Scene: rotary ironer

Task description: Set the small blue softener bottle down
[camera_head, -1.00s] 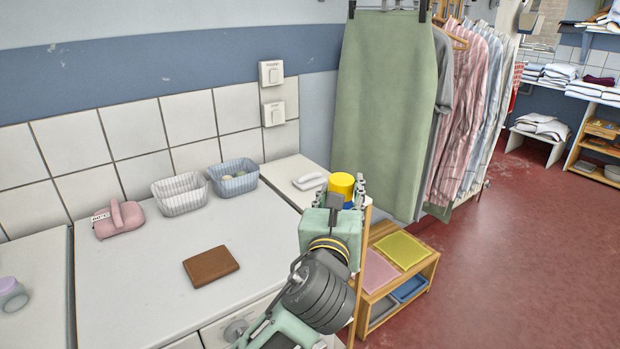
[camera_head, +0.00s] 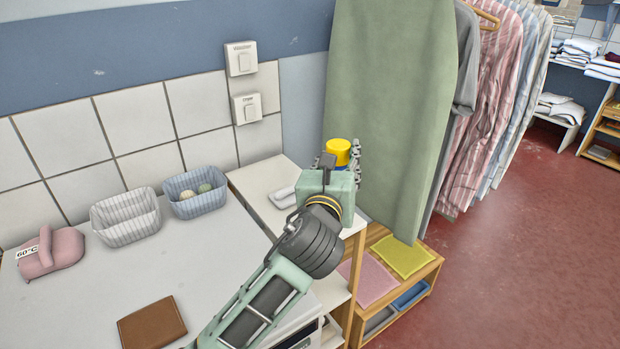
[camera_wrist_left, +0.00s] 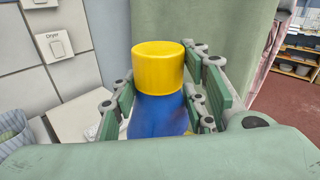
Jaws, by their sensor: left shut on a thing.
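The small blue softener bottle (camera_wrist_left: 158,112) has a yellow cap (camera_wrist_left: 158,66) and stands upright between the fingers in the left wrist view. In the head view, mostly the yellow cap (camera_head: 339,151) shows above my left gripper (camera_head: 340,160). The gripper is shut on the bottle, with fingers on both sides of it. The gripper is over the white-topped shelf unit (camera_head: 262,183) to the right of the machine top. The bottle's base is hidden, so I cannot tell whether it touches the shelf top. My right gripper is not in view.
A white object (camera_head: 283,196) lies on the shelf top beside the gripper. A white basket (camera_head: 126,217), a blue basket (camera_head: 197,192), a pink container (camera_head: 50,254) and a brown wallet-like item (camera_head: 152,322) are on the machine top. A green cloth (camera_head: 388,100) hangs close behind the gripper.

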